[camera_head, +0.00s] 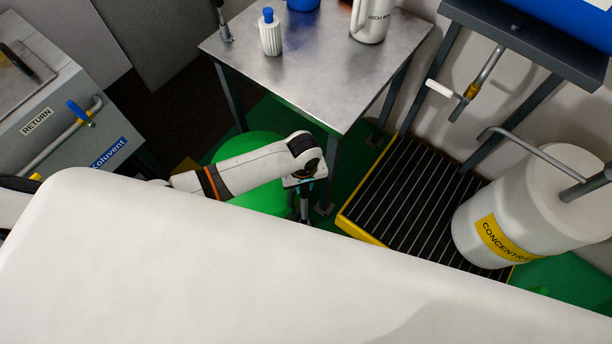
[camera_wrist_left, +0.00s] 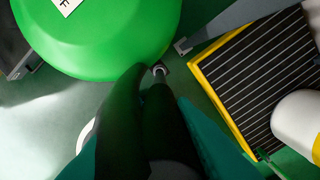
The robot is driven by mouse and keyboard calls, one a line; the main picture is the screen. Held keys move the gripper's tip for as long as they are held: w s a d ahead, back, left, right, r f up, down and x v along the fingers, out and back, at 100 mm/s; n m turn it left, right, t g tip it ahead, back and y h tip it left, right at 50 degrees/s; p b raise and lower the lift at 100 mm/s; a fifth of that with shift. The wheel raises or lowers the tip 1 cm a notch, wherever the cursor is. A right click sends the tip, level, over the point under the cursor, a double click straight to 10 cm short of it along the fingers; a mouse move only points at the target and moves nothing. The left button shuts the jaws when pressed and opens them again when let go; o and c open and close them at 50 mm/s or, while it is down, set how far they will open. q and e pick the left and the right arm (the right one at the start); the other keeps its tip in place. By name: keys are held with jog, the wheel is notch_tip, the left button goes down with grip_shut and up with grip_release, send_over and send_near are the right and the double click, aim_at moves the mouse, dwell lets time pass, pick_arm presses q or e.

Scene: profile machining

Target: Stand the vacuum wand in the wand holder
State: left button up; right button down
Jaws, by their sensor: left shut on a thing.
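My left gripper (camera_head: 304,195) hangs below the wrist at the end of the left arm, low beside the table. It is shut on a dark thing, probably the vacuum wand (camera_wrist_left: 162,118), which runs between the teal fingers in the left wrist view. A small grey tip shows at its far end, close to the rim of a round green drum (camera_wrist_left: 105,40). The drum also shows under the table in the head view (camera_head: 262,148). I cannot make out the wand holder for certain. My right gripper is not in view.
A metal table (camera_head: 310,65) carries a white ribbed bottle (camera_head: 270,36) and a white jug (camera_head: 370,20). A yellow-edged grated tray (camera_head: 400,190) lies right of the gripper, with a white concentrate drum (camera_head: 530,205) on it. A grey Return cabinet (camera_head: 60,100) stands left.

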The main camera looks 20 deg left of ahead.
aim_at(304, 200)
pick_arm(q)
jog(key=shift+s+r, duration=0.15)
jog(key=shift+r+p, duration=0.1)
jog(key=shift+p, duration=0.55)
notch_tip(304, 200, down, 2)
jog(key=shift+b, duration=0.45)
jog(key=shift+f+b, duration=0.7)
jog(key=shift+f, duration=0.95)
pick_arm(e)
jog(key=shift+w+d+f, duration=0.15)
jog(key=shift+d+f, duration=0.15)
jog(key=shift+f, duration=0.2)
pick_arm(q)
jog(key=shift+r+p, duration=0.1)
jog(key=shift+p, duration=0.55)
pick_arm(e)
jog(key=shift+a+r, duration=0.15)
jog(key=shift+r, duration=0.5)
pick_arm(q)
jog(key=shift+p, duration=0.4)
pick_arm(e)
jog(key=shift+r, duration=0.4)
